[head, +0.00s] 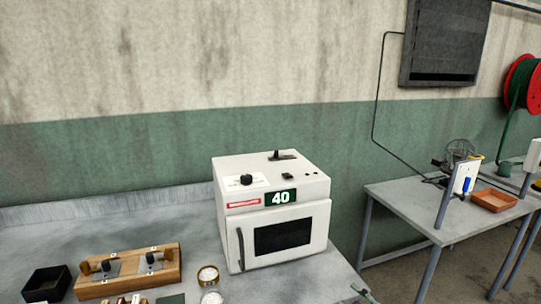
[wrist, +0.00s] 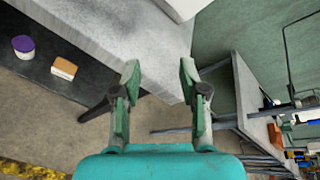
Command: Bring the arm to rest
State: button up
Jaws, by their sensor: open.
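My gripper (wrist: 160,78) shows in the wrist view with its two green fingers spread apart and nothing between them. Its fingertips point towards the edge of a grey worktable (wrist: 135,28), with bare floor below; I cannot tell the distance. In the head view, a small green piece shows at the bottom edge beside the table corner, and the rest of my arm is out of view.
A white oven (head: 275,215) showing 40 stands on the worktable, its door shut. A second table (head: 420,205) stands right, across a gap.

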jog(key=s+a+f+n+h, duration=0.15)
jog(key=s+f+n, duration=0.45)
jog(key=s, duration=0.7)
jog(key=s+f+n+h, duration=0.2)
jog(key=s+f+n, duration=0.2)
jog(key=s+f, duration=0.65)
jog(key=s+r+n, duration=0.3)
jog(key=s+n, duration=0.1)
jog(key=s, duration=0.4)
jog(key=s+r+n+t, duration=0.1)
jog(key=s+r+n, duration=0.3)
jog(key=s, duration=0.5)
jog(key=s+a+r+n, duration=0.1)
jog(key=s+r+n, duration=0.2)
jog(key=s+n, duration=0.2)
jog(key=s, duration=0.3)
jog(key=shift+s+r+n, duration=0.25)
jog(key=shift+r+n, duration=0.05)
jog(key=shift+r, duration=0.05)
jog(key=shift+h, duration=0.25)
